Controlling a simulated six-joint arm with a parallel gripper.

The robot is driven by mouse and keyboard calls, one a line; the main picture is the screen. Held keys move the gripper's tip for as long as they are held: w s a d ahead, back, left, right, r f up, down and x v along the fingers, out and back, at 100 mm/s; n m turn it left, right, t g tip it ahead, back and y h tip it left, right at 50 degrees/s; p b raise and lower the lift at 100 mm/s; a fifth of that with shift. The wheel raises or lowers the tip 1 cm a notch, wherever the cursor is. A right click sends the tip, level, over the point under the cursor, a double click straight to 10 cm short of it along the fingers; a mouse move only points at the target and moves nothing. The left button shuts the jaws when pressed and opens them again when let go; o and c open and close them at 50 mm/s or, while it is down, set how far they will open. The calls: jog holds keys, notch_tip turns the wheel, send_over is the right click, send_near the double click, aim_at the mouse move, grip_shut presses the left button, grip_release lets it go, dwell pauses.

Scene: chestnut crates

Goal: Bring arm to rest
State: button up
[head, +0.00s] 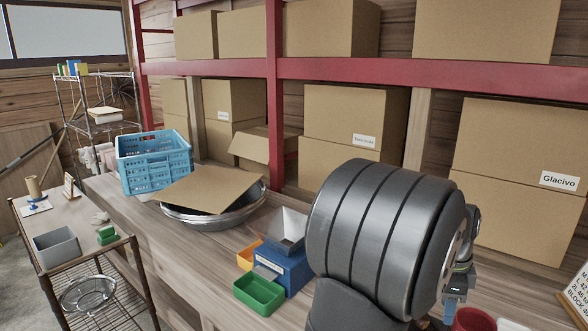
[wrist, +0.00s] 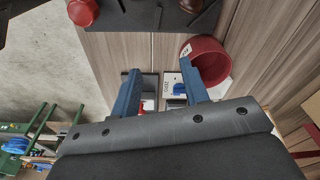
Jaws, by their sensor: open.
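My arm fills the right centre of the head view as a thick dark grey link. Part of my gripper (head: 453,302) shows behind it at the lower right, mostly hidden by the link. In the wrist view my gripper (wrist: 160,78) has two blue fingers apart with a gap between them. Nothing is held between the fingers. Below the gap lie a small dark tray and a light tray holding a blue item (wrist: 179,88). A red round container (wrist: 205,58) is close to the right finger; I cannot tell whether they touch.
The wooden bench carries a blue crate (head: 153,168), a metal bowl (head: 214,218) under a cardboard sheet (head: 212,188), a green bin (head: 258,293) and a blue box (head: 285,270). Red shelving (head: 340,68) with cardboard boxes stands behind. A wire cart (head: 75,260) stands left.

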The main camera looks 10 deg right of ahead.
jog(key=shift+w+a+m, duration=0.15)
jog(key=shift+a+m, duration=0.15)
jog(key=shift+a, duration=0.65)
jog(key=shift+w+a+m, duration=0.1)
jog(key=shift+a+m, duration=0.2)
jog(key=shift+a, duration=0.6)
jog(key=shift+o, duration=0.2)
jog(key=o, duration=1.1)
jog(key=shift+o, duration=0.8)
jog(key=shift+w+a+r+n, duration=0.1)
jog(key=shift+n, duration=0.2)
jog(key=w+a+r+n+y, duration=0.2)
jog(key=a+r+n, duration=0.4)
jog(key=a+n, duration=0.7)
notch_tip(320, 180, down, 10)
jog(key=n, duration=0.2)
jog(key=shift+s+d+r+g, duration=0.25)
jog(key=shift+s+d+g, duration=0.05)
jog(key=shift+s+g, duration=0.1)
notch_tip(320, 180, up, 10)
jog(key=w+d, duration=0.1)
jog(key=shift+d, duration=0.15)
